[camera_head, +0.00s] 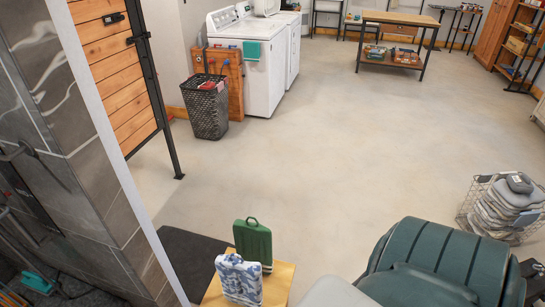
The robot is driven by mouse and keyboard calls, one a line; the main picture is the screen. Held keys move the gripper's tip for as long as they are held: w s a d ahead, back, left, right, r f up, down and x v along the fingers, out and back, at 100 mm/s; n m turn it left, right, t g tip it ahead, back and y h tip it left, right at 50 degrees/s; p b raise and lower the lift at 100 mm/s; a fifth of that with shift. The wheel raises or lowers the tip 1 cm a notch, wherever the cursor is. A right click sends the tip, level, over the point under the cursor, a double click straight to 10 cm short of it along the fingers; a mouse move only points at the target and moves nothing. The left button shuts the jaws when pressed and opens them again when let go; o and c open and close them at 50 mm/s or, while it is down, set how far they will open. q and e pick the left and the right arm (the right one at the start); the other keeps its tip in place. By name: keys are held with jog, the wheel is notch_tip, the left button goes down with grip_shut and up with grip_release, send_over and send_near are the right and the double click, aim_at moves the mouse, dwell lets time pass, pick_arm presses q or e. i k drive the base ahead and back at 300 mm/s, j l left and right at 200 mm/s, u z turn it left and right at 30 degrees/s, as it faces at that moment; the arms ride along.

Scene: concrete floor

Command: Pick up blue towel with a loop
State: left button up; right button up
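A blue-and-white patterned folded towel (238,281) stands upright at the bottom of the head view, at the front of a small wooden stand (277,287). I cannot clearly make out a loop on it. A dark green towel-like item (253,243) with a clear loop on top stands just behind it on the same stand. A plain teal cloth (252,50) hangs on the front of a white washing machine. Neither of my grippers is in view.
A dark wicker basket (206,108) stands by the white machines (262,82). A wire basket of grey folded items (503,208) is at right. A large dark green rounded object (435,258) fills the lower right. The middle floor (320,150) is clear.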

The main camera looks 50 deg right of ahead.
aim_at(241, 280)
jog(key=z, duration=1.1)
jog(key=u, duration=3.5)
jog(key=z, duration=0.5)
jog(key=k+z, duration=0.25)
jog(key=z, duration=0.15)
jog(key=k+z, duration=0.25)
jog(key=z, duration=0.15)
jog(key=k+l+z, duration=0.1)
jog(key=k+z, duration=0.25)
jog(key=k+l, duration=0.15)
